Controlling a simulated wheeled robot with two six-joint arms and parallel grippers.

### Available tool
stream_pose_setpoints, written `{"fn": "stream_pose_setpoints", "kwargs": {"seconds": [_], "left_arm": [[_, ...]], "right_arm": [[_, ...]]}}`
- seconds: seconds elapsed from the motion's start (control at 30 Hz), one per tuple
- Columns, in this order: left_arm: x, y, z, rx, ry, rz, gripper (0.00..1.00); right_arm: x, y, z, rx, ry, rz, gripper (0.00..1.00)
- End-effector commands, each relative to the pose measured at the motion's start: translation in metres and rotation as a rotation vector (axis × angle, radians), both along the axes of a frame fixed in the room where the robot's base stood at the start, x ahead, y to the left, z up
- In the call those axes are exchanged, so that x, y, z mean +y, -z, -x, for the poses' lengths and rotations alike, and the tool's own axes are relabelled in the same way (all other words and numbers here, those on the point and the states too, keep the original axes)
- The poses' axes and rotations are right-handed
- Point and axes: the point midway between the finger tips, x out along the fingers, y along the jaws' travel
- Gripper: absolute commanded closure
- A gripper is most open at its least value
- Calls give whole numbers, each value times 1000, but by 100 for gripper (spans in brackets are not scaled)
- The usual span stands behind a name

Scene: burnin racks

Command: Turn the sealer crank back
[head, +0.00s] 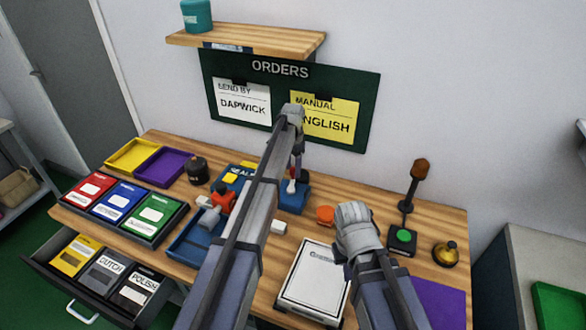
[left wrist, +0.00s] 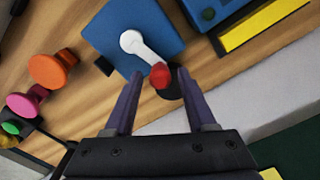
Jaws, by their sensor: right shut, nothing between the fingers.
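The sealer crank is a white arm with a red knob (left wrist: 160,76) on a blue base (left wrist: 120,32) in the left wrist view. In the head view the blue base (head: 294,203) stands mid-table, partly hidden behind my left arm. My left gripper (left wrist: 160,72) is open, with the red knob between its fingertips; I cannot tell whether they touch it. In the head view this gripper (head: 298,176) points down over the crank. My right gripper (head: 341,256) is low over the table's right half, shut and empty, its fingers mostly hidden by my own arm.
An orange knob (head: 325,215), a green button (head: 403,236), a brass bell (head: 446,252) and a white-topped pad (head: 312,276) lie to the right. Colored card boxes (head: 152,218) and yellow and purple trays (head: 165,168) are left. An open drawer (head: 60,268) juts out front left.

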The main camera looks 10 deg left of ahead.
Motion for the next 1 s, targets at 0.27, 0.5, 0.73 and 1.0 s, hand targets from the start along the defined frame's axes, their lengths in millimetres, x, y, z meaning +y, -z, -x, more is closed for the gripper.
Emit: {"fn": "stream_pose_setpoints", "kwargs": {"seconds": [0.27,0.5,0.73,1.0], "left_arm": [[0,0,0,0,0,0,77],[0,0,0,0,0,0,100],[0,0,0,0,-1,0,100],[4,0,0,0,-69,0,100]], "right_arm": [[0,0,0,0,0,0,100],[0,0,0,0,0,0,100],[0,0,0,0,0,0,100],[0,0,0,0,0,0,100]]}}
